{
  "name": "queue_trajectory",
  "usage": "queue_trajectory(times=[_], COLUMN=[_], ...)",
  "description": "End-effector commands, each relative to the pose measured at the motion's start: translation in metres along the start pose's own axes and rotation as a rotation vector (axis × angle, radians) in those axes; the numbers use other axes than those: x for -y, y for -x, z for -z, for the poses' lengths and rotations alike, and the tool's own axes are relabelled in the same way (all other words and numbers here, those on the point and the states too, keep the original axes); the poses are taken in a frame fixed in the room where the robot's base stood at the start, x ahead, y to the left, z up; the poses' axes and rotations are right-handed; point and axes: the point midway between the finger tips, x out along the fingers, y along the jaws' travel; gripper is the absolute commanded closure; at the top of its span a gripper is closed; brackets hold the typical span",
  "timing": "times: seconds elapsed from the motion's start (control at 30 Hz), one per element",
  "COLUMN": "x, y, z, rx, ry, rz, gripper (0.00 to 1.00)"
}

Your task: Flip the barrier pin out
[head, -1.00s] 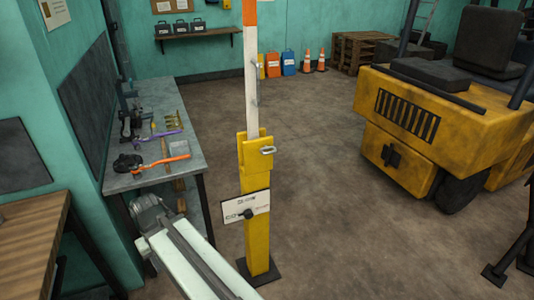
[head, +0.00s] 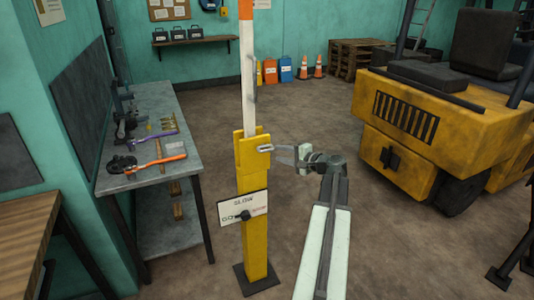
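The barrier post (head: 254,205) is yellow and stands upright on a dark base plate, with a white and orange barrier arm (head: 248,80) raised vertically above it. The barrier pin (head: 264,148) is a small pale metal loop at the right side of the post's top bracket. My gripper (head: 276,152) reaches in from the right, its grey fingers pointing left, with the tips at or very close to the pin. The view is too small to tell whether the fingers are parted or touch the pin.
A sign with a black knob (head: 243,215) is fixed low on the post. A grey workbench (head: 190,165) with tools stands left. A yellow forklift (head: 420,115) stands right. Cones (head: 311,67) and pallets are at the back.

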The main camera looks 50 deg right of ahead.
Motion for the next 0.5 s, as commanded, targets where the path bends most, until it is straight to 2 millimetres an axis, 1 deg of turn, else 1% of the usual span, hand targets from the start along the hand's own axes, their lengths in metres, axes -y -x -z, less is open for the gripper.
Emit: queue_trajectory(times=[0.13, 0.3, 0.4, 0.5], x=[-0.002, -0.002, -0.002, -0.001], y=[-0.021, -0.055, -0.069, -0.077], z=[0.0, -0.001, -0.001, -0.002], rx=[0.003, 0.006, 0.004, 0.005], ry=[0.001, 0.003, 0.003, 0.003], rz=[-0.002, -0.003, -0.003, -0.003], gripper=[0.66, 0.66, 0.66, 0.66])
